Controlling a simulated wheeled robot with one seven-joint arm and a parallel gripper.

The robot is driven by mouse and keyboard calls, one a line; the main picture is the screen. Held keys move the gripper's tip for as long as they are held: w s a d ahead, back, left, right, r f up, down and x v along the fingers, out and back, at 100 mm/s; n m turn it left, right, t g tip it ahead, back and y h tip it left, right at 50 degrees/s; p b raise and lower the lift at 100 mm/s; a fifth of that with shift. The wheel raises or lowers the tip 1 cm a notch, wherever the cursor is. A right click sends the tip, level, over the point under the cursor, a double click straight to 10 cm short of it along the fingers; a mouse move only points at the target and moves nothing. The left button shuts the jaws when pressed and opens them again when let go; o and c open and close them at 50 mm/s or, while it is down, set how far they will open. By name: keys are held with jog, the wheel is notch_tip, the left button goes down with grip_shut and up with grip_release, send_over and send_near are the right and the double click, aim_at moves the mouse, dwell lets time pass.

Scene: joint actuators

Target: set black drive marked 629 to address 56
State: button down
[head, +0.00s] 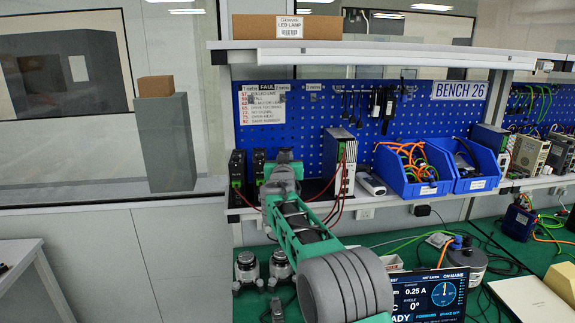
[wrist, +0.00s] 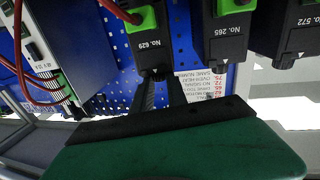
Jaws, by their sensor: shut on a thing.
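The black drive marked No. 629 (wrist: 148,45), with a green connector, is at the top middle of the wrist view. My gripper (wrist: 160,82) is shut on its near end; the fingers hide just what part they hold. No address setting can be read. In the head view my gripper (head: 283,160) reaches the shelf beside two other black drives, and the 629 drive is mostly hidden behind it. Black drives marked No. 265 (wrist: 228,35) and No. 572 (wrist: 300,30) stand beside it in the wrist view.
A white power unit (head: 339,163) with red wires stands close right of my gripper. Blue bins (head: 412,190) with cables are further right. A fault list (head: 263,104) hangs on the pegboard. A screen (head: 430,296) and small devices (head: 248,270) are on the green bench below.

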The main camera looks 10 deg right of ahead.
jog(key=shift+a+m+h, duration=0.2)
jog(key=shift+m+h, duration=0.4)
jog(key=shift+h, duration=0.3)
jog(key=shift+g+h, duration=0.3)
jog(key=c, duration=1.3)
grip_release()
jog(key=shift+s+a+f+b, duration=0.1)
jog(key=shift+s+b, duration=0.3)
jog(key=shift+b, duration=0.05)
jog(key=b+v, duration=0.2)
jog(key=v, duration=0.5)
